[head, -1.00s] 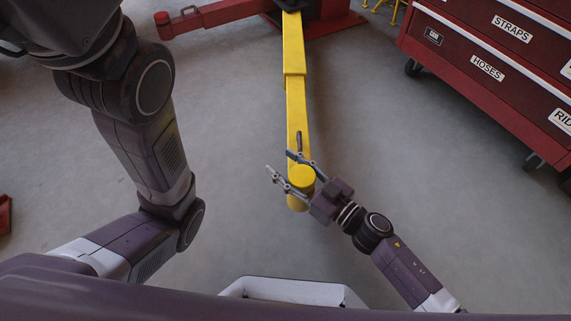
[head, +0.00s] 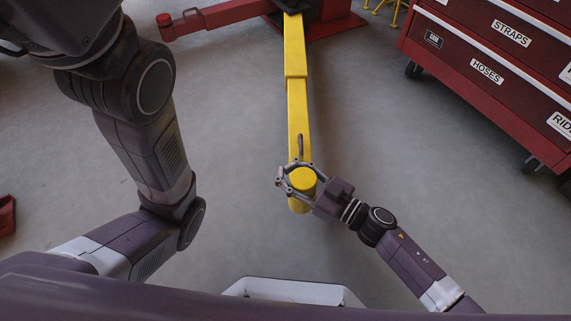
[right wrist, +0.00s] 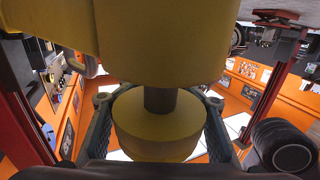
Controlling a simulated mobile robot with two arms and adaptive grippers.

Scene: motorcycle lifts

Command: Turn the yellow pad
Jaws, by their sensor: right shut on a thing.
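The yellow pad (head: 302,181) is a round disc at the near end of a long yellow lift arm (head: 296,100). In the right wrist view the pad (right wrist: 158,125) sits on a dark stem joined to the thick yellow arm end (right wrist: 165,40). My right gripper (head: 284,180) is shut on the pad, its fingers around the sides; in the right wrist view the fingers show left and right of it. The fingers hide part of the pad's rim. My left arm fills the left of the head view, but its gripper fingers are not clearly seen.
A red tool cabinet (head: 480,68) on casters stands at the right, with labels such as STRAPS and HOSES. A red lift arm (head: 215,15) reaches left at the back. The grey floor (head: 400,170) around the yellow arm is mostly clear.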

